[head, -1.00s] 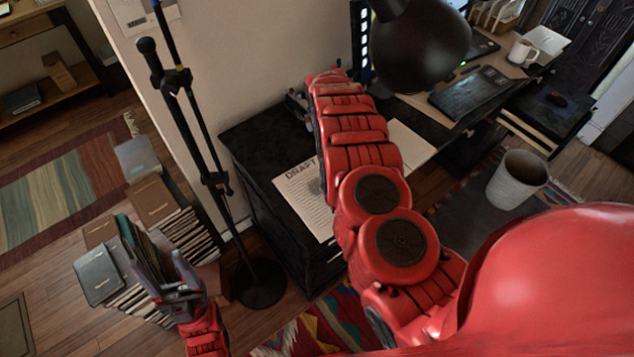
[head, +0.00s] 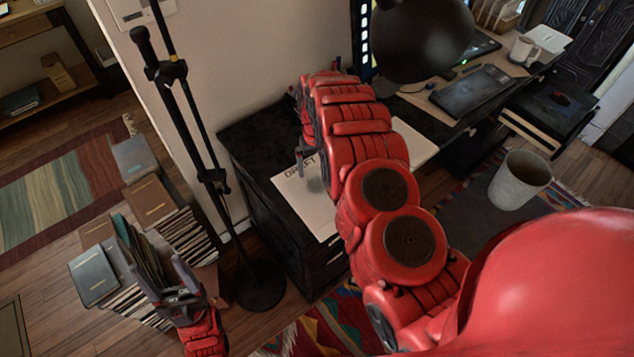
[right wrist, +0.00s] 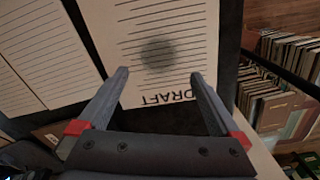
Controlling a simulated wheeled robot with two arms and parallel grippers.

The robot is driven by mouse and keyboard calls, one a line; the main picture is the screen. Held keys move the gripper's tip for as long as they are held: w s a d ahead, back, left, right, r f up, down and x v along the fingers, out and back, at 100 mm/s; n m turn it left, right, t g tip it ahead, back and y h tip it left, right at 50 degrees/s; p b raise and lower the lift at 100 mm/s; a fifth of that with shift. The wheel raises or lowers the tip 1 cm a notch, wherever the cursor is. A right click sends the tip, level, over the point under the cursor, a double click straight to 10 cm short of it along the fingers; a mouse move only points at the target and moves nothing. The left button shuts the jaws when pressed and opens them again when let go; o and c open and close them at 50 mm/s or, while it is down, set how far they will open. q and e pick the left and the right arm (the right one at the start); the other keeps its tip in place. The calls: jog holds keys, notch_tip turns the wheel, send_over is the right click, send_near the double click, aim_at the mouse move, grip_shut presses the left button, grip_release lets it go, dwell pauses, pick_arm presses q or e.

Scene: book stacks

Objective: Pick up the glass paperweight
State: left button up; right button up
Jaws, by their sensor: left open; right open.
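The glass paperweight (right wrist: 158,54) shows in the right wrist view as a round, smoky, see-through patch on the lined page marked DRAFT (right wrist: 187,30). In the head view the page (head: 302,206) lies on a black cabinet, and the paperweight (head: 316,184) is faint beside my right arm, which partly covers that area. My right gripper (right wrist: 160,78) is open and empty, with the paperweight ahead and between the lines of its fingers. In the head view only a finger of it (head: 299,163) shows. My left gripper (head: 165,282) is open in front of the book stacks, low on the left.
Stacks of books (head: 180,232) stand on the floor at left, by a dark floor stand (head: 258,285). A black lamp head (head: 421,38) hangs over the desk, close to my right arm. A bin (head: 520,180) stands at right. More paper (right wrist: 45,55) lies beside the page.

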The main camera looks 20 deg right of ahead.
aim_at(317, 178)
jog(key=shift+f, duration=0.8)
jog(key=shift+f+p, duration=0.35)
jog(key=shift+p, duration=0.2)
jog(key=shift+s+d+f+p, duration=0.15)
jog(key=shift+f+p, duration=0.3)
jog(key=shift+f, duration=1.7)
grip_shut()
